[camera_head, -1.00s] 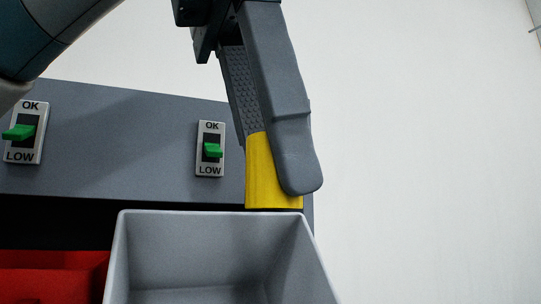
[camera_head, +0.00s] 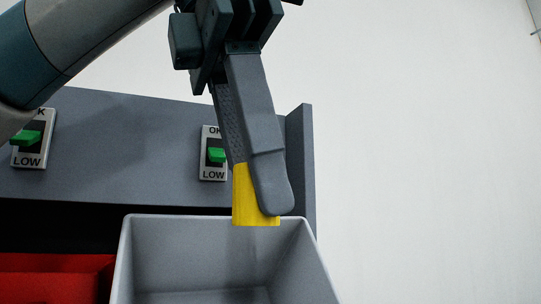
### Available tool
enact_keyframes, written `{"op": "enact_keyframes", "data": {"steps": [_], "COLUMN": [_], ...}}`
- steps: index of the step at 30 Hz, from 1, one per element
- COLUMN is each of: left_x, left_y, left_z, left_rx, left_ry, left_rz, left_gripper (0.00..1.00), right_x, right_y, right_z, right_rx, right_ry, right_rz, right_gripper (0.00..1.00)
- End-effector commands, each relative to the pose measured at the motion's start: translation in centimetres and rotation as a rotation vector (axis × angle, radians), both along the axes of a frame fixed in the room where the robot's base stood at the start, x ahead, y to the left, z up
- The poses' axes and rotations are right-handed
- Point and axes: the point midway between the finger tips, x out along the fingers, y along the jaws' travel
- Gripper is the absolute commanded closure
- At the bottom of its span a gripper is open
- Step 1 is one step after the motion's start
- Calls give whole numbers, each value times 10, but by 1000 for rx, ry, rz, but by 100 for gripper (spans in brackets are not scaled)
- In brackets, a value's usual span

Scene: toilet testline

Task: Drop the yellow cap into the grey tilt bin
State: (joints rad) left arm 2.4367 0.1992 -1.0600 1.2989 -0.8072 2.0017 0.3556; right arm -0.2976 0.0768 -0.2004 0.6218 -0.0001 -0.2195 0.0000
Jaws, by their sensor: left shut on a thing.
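My left gripper (camera_head: 262,190) comes down from the top and is shut on the yellow cap (camera_head: 246,198). The cap is partly hidden behind the near finger. Its lower edge overlaps the back rim of the grey tilt bin (camera_head: 160,218) in the picture, right of the rim's middle. The bin is open at the top, and the part of its inside that shows is empty. Its front is cut off by the lower picture edge. My right gripper is not in view.
A red bin (camera_head: 50,285) stands left of the grey bin. Behind them is a grey panel (camera_head: 120,150) with a left switch (camera_head: 31,140) and a right switch (camera_head: 212,155), marked OK and LOW. The right switch is partly covered by my gripper. A pale surface is at the right.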

Motion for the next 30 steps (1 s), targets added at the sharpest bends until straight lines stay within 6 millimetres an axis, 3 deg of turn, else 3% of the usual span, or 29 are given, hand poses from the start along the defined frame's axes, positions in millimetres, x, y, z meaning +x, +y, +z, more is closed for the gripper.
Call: {"op": "enact_keyframes", "data": {"steps": [12,26,27,30], "left_x": [40,46,46,46], "left_y": [13,15,15,15], "left_z": [-9,-11,-11,-11], "left_rx": [-1,0,0,0], "left_ry": [1,0,0,0], "left_rz": [1,-1,-1,-1], "left_gripper": [94,94,68,51], "right_x": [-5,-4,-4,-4], "right_y": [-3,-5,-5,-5], "right_z": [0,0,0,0], "right_rx": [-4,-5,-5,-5], "right_ry": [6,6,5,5], "right_rz": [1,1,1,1], "right_gripper": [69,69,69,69]}}
